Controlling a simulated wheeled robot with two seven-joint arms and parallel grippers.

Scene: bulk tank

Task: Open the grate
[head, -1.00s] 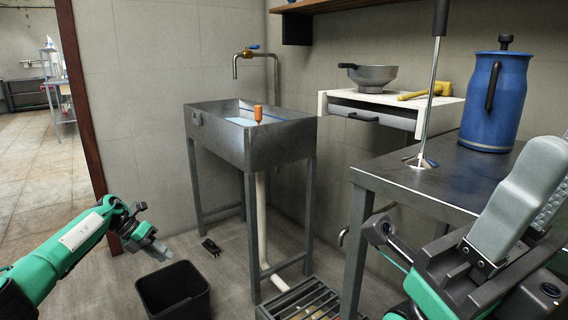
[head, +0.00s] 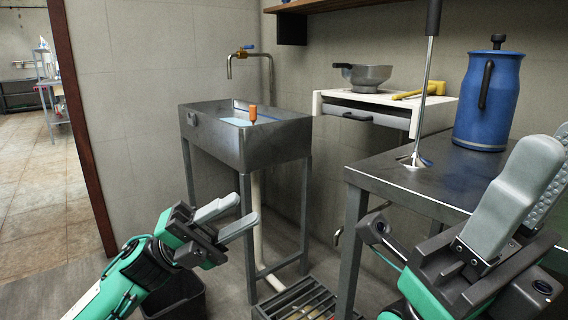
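The grate (head: 290,301), a dark slatted metal frame, lies low on the floor at the bottom middle of the head view, cut off by the lower edge. Something pale shows between its slats; it lies level, as far as I can see. My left gripper (head: 245,210) is open and empty, in front of the sink's left legs and up and left of the grate, apart from it. My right gripper (head: 551,155) is at the right edge, near the steel table; its two pads stand apart with nothing seen between them.
A steel sink (head: 245,146) on legs stands behind the grate, with an orange-handled item in it. A black bin (head: 190,305) is partly hidden by my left gripper. A steel table (head: 450,180) with a blue jug (head: 488,100) and a rod (head: 426,95) stands right.

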